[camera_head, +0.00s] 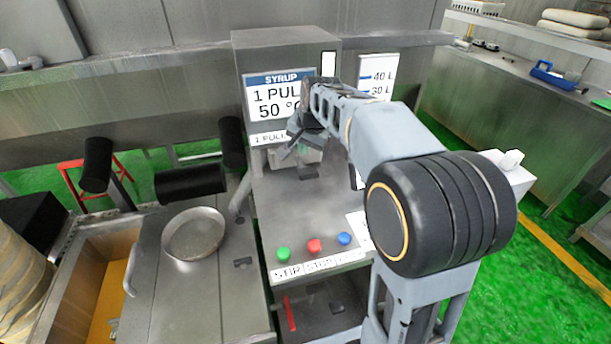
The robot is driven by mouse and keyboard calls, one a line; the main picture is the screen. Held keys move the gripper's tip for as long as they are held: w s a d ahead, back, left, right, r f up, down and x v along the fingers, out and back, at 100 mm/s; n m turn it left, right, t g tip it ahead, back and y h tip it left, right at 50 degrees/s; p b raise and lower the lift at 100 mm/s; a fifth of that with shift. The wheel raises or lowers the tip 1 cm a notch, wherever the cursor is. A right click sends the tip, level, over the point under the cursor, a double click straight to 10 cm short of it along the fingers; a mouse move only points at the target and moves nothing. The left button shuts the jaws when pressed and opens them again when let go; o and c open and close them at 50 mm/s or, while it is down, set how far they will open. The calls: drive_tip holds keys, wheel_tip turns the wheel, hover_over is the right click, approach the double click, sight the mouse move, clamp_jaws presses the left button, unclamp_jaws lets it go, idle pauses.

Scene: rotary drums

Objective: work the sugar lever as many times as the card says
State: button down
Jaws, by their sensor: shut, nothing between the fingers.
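A card (265,98) headed "SYRUP" is on the front of the grey machine (285,43). It reads "1 PUL…" and "50 °…"; my arm hides the right end of both lines. A small label (267,139) below it begins "1 PULL". My gripper (288,154) is in front of the machine, just right of that label, pointing down and left. It is small in the picture and looks shut and empty. I cannot make out the sugar lever; my arm covers that part of the machine.
Green (283,253), red (314,246) and blue (344,239) buttons sit on the lower panel, above labels starting "STIR" and "STOP". A gauge strip (378,75) shows 40 L and 30 L. A round metal pan (194,234) lies on the left counter.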

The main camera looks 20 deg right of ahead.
sight(302, 165)
drive_tip(key=shift+s+f+b, duration=0.2)
drive_tip(key=shift+f+b, duration=0.2)
drive_tip(key=shift+f, duration=0.4)
drive_tip(key=shift+f, duration=0.15)
idle(1.4)
drive_tip(key=shift+s+f+b, duration=0.1)
drive_tip(key=shift+f+b, duration=0.15)
drive_tip(key=shift+b, duration=0.05)
